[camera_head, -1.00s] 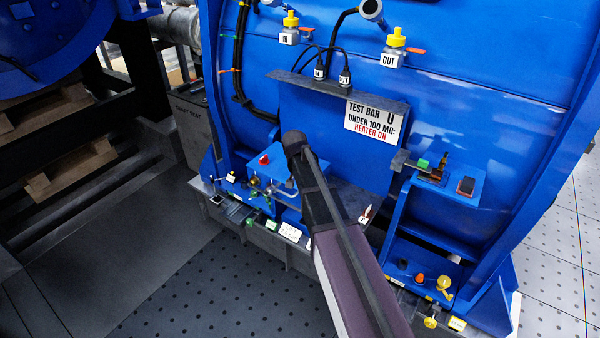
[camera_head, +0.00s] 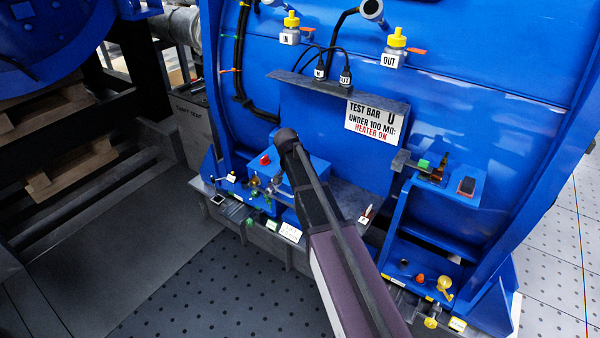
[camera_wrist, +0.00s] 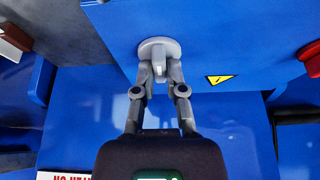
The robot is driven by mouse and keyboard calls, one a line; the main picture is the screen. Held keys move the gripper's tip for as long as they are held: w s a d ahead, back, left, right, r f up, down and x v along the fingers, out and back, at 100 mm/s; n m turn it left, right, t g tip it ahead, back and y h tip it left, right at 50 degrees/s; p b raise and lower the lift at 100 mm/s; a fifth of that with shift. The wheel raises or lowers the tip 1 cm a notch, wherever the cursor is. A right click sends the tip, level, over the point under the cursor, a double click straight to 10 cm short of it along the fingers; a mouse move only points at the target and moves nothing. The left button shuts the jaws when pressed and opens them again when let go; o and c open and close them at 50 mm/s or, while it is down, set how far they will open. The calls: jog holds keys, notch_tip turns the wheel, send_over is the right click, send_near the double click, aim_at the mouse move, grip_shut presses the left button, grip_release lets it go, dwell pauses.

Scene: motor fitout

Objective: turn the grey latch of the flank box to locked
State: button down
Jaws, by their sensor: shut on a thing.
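In the wrist view the grey latch (camera_wrist: 159,50) is a round grey disc with a short raised handle, on the face of a blue box (camera_wrist: 225,45) beside a yellow warning triangle. The handle points roughly down the picture, towards me. My gripper (camera_wrist: 160,76) has its two fingers closed on either side of this handle, shut on it. In the head view my dark arm reaches to a blue box (camera_head: 316,166) on the motor's side. The fingers and the latch are hidden there behind my arm.
A red part (camera_wrist: 310,58) sits at the wrist view's right edge. In the head view, a red button (camera_head: 265,160) and small valves with tags lie left of my arm. A white heater sign (camera_head: 375,121) hangs above right. A grey ledge (camera_head: 340,90) juts out above.

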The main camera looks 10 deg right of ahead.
jog(key=c, duration=0.7)
grip_release()
jog(key=shift+n, duration=0.4)
jog(key=shift+n+t+y, duration=0.4)
jog(key=shift+n+y, duration=0.3)
jog(key=shift+n, duration=0.9)
jog(key=shift+d+n+t+y, duration=0.1)
jog(key=shift+n+t+y, duration=0.45)
jog(key=shift+n, duration=1.65)
jog(key=w+d+p+v, duration=0.1)
jog(key=p+v, duration=1.2)
jog(key=v, duration=0.1)
jog(key=s+f+g+b, duration=0.5)
jog(key=s+f+b, duration=1.5)
jog(key=s+f, duration=0.1)
jog(key=shift+d+f+n+y, duration=0.2)
jog(key=shift+n+y, duration=0.1)
jog(key=shift+y, duration=0.05)
jog(key=shift+s+r, duration=0.1)
